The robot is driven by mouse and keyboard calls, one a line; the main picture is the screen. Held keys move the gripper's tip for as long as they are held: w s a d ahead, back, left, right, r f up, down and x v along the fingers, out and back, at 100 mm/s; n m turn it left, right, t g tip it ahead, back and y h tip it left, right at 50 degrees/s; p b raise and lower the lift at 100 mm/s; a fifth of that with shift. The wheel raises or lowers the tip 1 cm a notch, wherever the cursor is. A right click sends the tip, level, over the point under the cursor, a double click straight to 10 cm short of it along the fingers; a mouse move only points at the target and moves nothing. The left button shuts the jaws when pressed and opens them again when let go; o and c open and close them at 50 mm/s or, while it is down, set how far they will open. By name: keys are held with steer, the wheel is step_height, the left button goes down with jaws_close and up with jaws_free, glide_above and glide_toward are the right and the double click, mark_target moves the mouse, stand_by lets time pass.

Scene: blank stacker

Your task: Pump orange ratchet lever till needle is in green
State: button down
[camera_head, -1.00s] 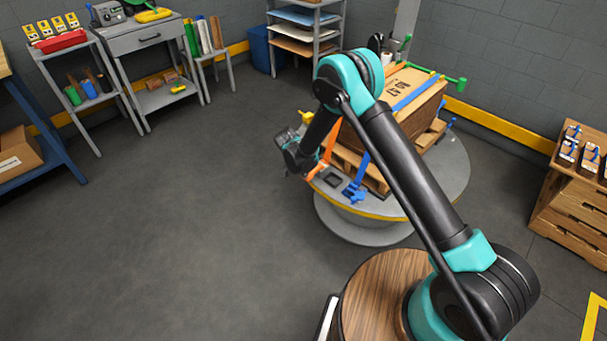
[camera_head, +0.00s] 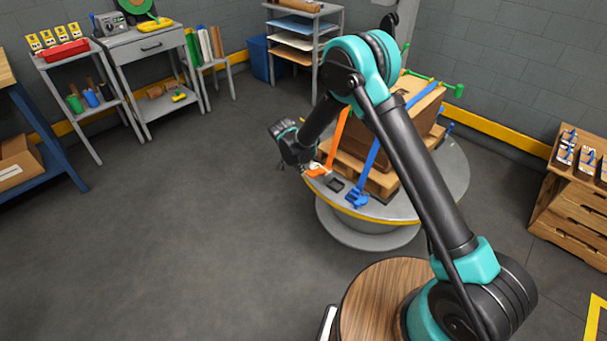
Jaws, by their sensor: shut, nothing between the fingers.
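The orange ratchet (camera_head: 318,170) sits low at the left side of the pallet load, at the end of an orange strap (camera_head: 339,131). My gripper (camera_head: 303,168) is shut and empty, beside the orange ratchet on its left. I cannot tell whether it touches the lever. A small dark grey block (camera_head: 335,184), perhaps the gauge, lies between the orange ratchet and a blue ratchet (camera_head: 357,197). No needle or green zone can be made out at this size. My arm hides part of the load.
The strapped brown load stands on a wooden pallet (camera_head: 376,179) on a round grey turntable (camera_head: 440,194) with a yellow edge. Shelves and a grey workbench (camera_head: 145,42) line the back left. The floor at left is clear.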

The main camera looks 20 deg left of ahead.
steer(key=shift+s+a+r, duration=0.3)
steer(key=shift+s+r, duration=0.35)
steer(key=shift+r, duration=0.3)
steer(key=shift+s+a+r, duration=0.25)
steer(key=shift+s+r, duration=0.35)
steer(key=shift+r, duration=0.3)
steer(key=c, duration=2.2)
jaws_free()
